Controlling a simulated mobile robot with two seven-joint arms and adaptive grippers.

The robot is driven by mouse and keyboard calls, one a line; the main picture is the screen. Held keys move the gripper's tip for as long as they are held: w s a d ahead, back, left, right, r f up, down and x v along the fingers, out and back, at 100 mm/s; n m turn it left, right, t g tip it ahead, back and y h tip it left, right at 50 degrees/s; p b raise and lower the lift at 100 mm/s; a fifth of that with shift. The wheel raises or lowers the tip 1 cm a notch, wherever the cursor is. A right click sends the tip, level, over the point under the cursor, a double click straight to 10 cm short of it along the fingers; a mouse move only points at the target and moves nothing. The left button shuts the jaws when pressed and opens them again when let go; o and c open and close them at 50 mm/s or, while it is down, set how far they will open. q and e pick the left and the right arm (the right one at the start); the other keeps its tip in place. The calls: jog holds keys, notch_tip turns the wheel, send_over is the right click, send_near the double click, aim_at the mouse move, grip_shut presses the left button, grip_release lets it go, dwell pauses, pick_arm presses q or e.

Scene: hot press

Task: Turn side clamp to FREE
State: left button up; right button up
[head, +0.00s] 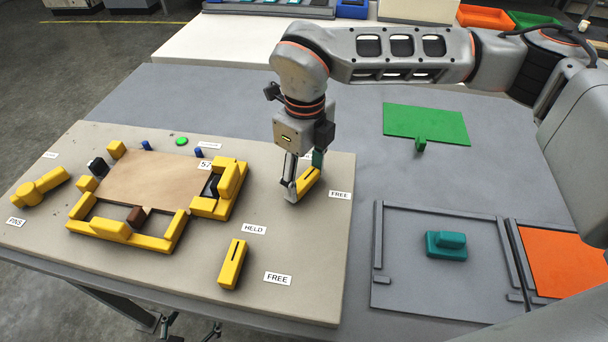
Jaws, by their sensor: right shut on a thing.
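My right gripper (298,185) reaches down onto a yellow lever (311,181) with a dark line along its top, at the right side of the beige board. Its fingers are shut on this lever and hide part of it. The lever lies slantwise, its far end pointing up and right. A FREE label (339,195) is just right of it. Another label behind the gripper is mostly hidden. A second yellow lever (232,264) stands near the board's front, between a HELD label (254,230) and a FREE label (278,279). My left gripper is not in view.
The beige board (180,280) carries a brown plate (150,178) framed by yellow blocks. A yellow lever (40,187) by a PINS label sits far left. Right are a green plate (425,122), a teal block (446,244) in a grey frame, and an orange pad (562,262).

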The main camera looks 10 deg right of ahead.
aim_at(305, 182)
jog(key=m, duration=0.6)
jog(key=shift+s+m+b, duration=0.1)
jog(key=shift+m+b, duration=0.2)
jog(key=shift+b, duration=0.05)
jog(key=m, duration=0.6)
jog(key=shift+s, duration=0.1)
jog(key=shift+m, duration=0.3)
jog(key=o, duration=1.1)
notch_tip(305, 182, up, 12)
jog(key=shift+s, duration=0.1)
